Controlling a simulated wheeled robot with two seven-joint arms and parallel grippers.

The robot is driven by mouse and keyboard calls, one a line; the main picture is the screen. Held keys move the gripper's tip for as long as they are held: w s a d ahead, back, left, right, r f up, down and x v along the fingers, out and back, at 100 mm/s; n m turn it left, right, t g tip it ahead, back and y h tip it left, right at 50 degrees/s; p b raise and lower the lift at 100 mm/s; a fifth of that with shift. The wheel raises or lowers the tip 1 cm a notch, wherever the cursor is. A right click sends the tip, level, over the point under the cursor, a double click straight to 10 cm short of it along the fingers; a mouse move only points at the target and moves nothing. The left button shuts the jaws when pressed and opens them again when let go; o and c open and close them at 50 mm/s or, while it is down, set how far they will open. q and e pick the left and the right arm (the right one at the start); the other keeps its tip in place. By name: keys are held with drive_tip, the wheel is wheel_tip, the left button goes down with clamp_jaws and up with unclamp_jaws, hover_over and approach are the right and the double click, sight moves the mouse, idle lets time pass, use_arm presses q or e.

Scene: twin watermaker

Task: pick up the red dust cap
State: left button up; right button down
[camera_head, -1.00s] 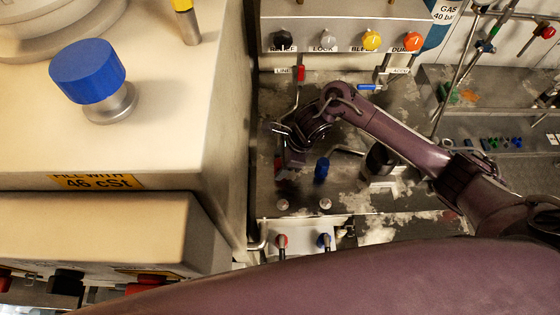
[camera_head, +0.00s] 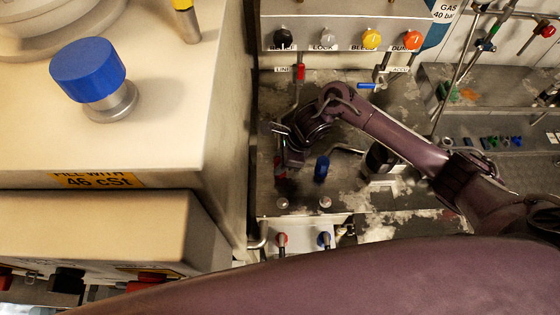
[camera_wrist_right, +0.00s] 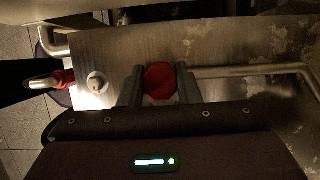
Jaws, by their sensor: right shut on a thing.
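The red dust cap (camera_wrist_right: 160,81) sits between the two fingers of my right gripper (camera_wrist_right: 160,88) in the right wrist view, with a finger against each side. In the head view my right gripper (camera_head: 284,170) points down over the metal bench, and only a little of the red cap (camera_head: 281,175) shows by its fingertips. The right gripper is shut on the cap. Whether the cap is clear of the surface below cannot be told. My left gripper is not in view.
A blue cap (camera_head: 321,168) stands close right of the right gripper. Two round metal fittings (camera_head: 283,204) and red and blue hose ends (camera_head: 281,240) lie in front. A bent metal pipe (camera_wrist_right: 250,71) runs beside the gripper. A tall cream cabinet (camera_head: 150,150) bounds the left.

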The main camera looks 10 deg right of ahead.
wheel_tip(320, 180, up, 8)
drive_tip(key=shift+w+r+b, duration=0.1)
drive_tip(key=shift+r+b, duration=0.05)
drive_tip(key=shift+b, duration=0.7)
wheel_tip(320, 180, up, 12)
drive_tip(key=p, duration=0.1)
drive_tip(key=c, duration=1.7)
unclamp_jaws()
drive_tip(key=shift+c, duration=0.2)
clamp_jaws()
